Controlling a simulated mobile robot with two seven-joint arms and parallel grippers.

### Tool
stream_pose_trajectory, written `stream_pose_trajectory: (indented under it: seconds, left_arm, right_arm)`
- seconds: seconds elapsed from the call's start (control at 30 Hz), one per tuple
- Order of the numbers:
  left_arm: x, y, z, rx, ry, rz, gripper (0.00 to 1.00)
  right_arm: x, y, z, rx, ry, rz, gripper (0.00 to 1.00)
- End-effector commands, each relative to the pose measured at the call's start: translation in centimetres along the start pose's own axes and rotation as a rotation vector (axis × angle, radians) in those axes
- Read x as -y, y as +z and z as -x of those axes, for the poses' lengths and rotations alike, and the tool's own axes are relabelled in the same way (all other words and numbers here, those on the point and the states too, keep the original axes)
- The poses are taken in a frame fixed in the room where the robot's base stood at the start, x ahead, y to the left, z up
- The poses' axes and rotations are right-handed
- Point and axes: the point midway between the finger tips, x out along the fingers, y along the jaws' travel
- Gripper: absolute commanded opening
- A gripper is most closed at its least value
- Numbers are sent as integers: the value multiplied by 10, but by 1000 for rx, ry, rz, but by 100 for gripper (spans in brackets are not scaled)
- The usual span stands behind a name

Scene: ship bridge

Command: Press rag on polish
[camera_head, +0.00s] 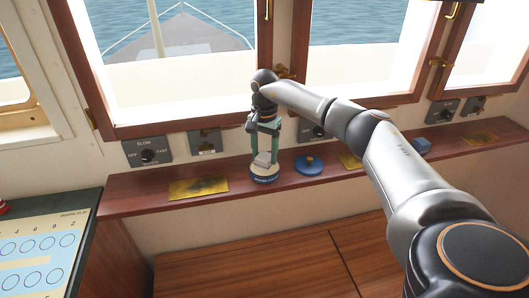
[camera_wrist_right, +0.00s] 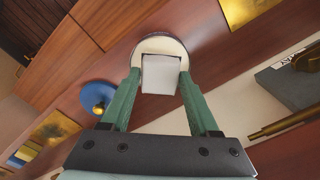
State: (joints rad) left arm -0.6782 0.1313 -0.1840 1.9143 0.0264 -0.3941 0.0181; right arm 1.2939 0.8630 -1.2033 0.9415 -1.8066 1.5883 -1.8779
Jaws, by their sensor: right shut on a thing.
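The rag, a small pale grey block-like pad (camera_head: 262,159), is between the green fingers of my right gripper (camera_head: 263,157), which is shut on it. It also shows in the right wrist view (camera_wrist_right: 161,76). The polish is a round, open tin (camera_head: 265,179) with a blue side and cream top, standing on the wooden ledge. The tin's cream top shows beyond the rag in the wrist view (camera_wrist_right: 150,45). The rag is right over the tin, at its top; I cannot tell if it touches the polish. My left gripper is not in view.
A blue lid with a brass-coloured knob (camera_head: 309,164) lies right of the tin on the ledge (camera_head: 135,201). A brass plate (camera_head: 198,188) lies left of the tin. A blue block (camera_head: 422,146) sits farther right. Switch panels (camera_head: 147,152) line the wall behind.

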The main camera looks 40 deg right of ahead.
Motion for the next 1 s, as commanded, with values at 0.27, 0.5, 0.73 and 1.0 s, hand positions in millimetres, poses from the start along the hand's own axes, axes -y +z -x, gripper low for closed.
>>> stream_pose_trajectory:
  seconds: [0.27, 0.5, 0.73, 1.0]
  left_arm:
    - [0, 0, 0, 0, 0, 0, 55]
    - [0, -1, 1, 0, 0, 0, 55]
    - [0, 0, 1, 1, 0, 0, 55]
    - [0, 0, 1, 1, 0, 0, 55]
  right_arm:
    - [0, 1, 5, 1, 3, 1, 17]
    - [0, 0, 25, 0, 1, 1, 17]
    - [0, 0, 44, 0, 1, 1, 17]
    - [0, 0, 65, 0, -1, 0, 17]
